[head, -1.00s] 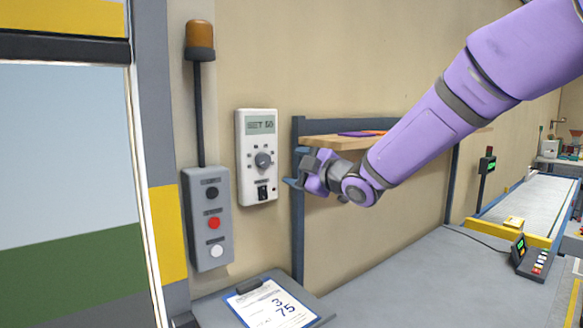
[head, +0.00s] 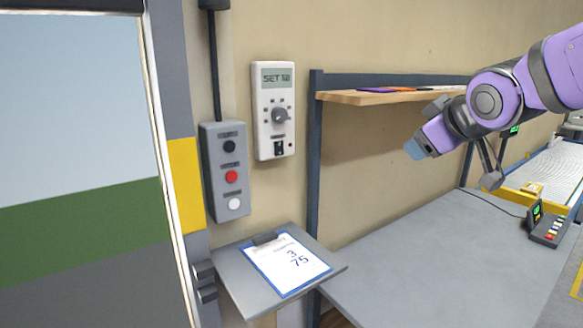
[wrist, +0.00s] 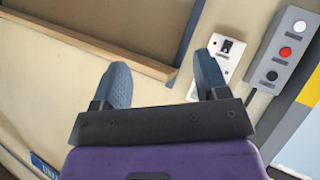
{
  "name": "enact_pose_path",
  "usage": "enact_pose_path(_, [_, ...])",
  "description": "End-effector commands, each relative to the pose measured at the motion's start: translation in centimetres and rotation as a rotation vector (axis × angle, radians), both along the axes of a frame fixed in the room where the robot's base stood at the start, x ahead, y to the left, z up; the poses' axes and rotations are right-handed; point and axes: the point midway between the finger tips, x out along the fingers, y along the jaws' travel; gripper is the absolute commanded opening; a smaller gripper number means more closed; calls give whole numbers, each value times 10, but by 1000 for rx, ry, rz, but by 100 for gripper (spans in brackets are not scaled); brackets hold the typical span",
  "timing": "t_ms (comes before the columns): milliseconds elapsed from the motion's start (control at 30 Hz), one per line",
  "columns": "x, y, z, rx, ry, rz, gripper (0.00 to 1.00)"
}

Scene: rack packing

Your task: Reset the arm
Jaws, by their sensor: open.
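My gripper (head: 416,149) is at the right of the head view, in front of the beige wall and just below the front edge of the wooden shelf (head: 345,97). It is tilted down and to the left, with a blue fingertip showing. In the wrist view my gripper (wrist: 163,78) has its two blue fingers spread apart with nothing between them. My purple arm reaches in from the right edge of the head view.
A white dial box (head: 274,140) and a grey button box (head: 222,165) are on the wall at left. A clipboard (head: 287,262) lies on a small grey ledge. The grey worktop (head: 410,265) is mostly clear; a keypad (head: 548,226) stands at its right.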

Motion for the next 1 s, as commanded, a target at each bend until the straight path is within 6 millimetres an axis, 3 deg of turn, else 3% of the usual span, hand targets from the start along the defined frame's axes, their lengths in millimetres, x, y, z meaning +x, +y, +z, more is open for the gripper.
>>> enact_pose_path(100, [-52,-26,-10,81,124,-142,68])
enact_pose_path(300, [-139,-50,-35,233,341,-347,68])
enact_pose_path(500, [-200,-54,-54,339,497,-466,68])
enact_pose_path(667, [-217,-54,-61,370,547,-500,68])
enact_pose_path(1000, [-217,-54,-61,370,547,-500,68])
